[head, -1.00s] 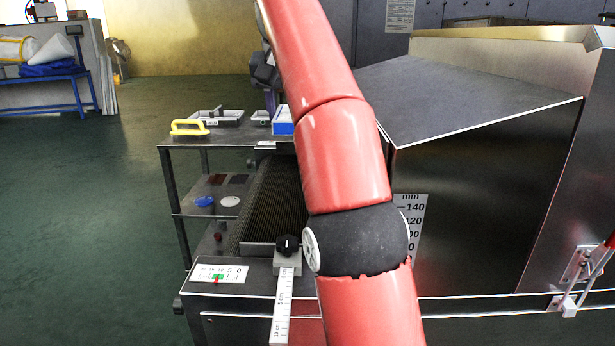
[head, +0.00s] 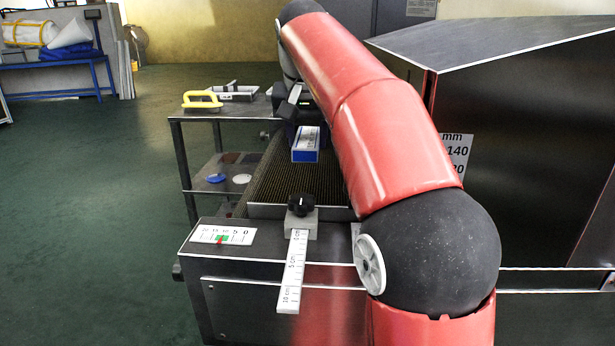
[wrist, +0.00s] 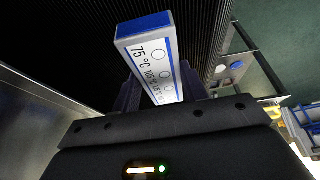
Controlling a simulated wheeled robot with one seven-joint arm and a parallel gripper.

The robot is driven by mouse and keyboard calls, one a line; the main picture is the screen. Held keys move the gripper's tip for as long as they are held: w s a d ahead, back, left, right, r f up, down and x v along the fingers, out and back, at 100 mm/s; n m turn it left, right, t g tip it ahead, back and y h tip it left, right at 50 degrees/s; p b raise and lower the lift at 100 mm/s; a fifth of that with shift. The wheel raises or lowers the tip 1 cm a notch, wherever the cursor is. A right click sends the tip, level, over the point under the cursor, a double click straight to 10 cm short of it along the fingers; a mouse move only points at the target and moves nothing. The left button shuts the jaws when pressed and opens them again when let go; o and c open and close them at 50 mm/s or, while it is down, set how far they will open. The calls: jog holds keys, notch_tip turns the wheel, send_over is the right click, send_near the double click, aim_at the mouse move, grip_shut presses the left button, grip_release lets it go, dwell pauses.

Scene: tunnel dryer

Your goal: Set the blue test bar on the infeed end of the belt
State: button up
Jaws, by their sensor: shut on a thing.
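The blue test bar (head: 306,156) has a white label face and shows over the dark ribbed belt (head: 270,185) in the head view. My gripper (head: 305,128) is shut on its far part, and the near end sticks out toward the camera. In the wrist view the bar (wrist: 150,52), with temperature marks and round spots on its label, sits between the fingers of my gripper (wrist: 160,92). The ribbed belt (wrist: 75,30) lies behind it. I cannot tell whether the bar touches the belt.
A guide stop with a black knob (head: 301,204) and a scale strip (head: 294,270) stands at the belt's near end. A side cart holds a yellow-handled tool (head: 202,99), and discs lie on its lower shelf. The metal dryer housing (head: 520,130) stands right.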

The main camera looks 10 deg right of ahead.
aim_at(307, 177)
jog(key=shift+f+b, duration=0.8)
jog(key=shift+f, duration=1.9)
jog(key=shift+f, duration=0.15)
jog(key=o, duration=1)
jog(key=shift+o, duration=0.2)
jog(key=p+v, duration=0.3)
jog(key=v, duration=0.9)
jog(key=shift+p, duration=0.35)
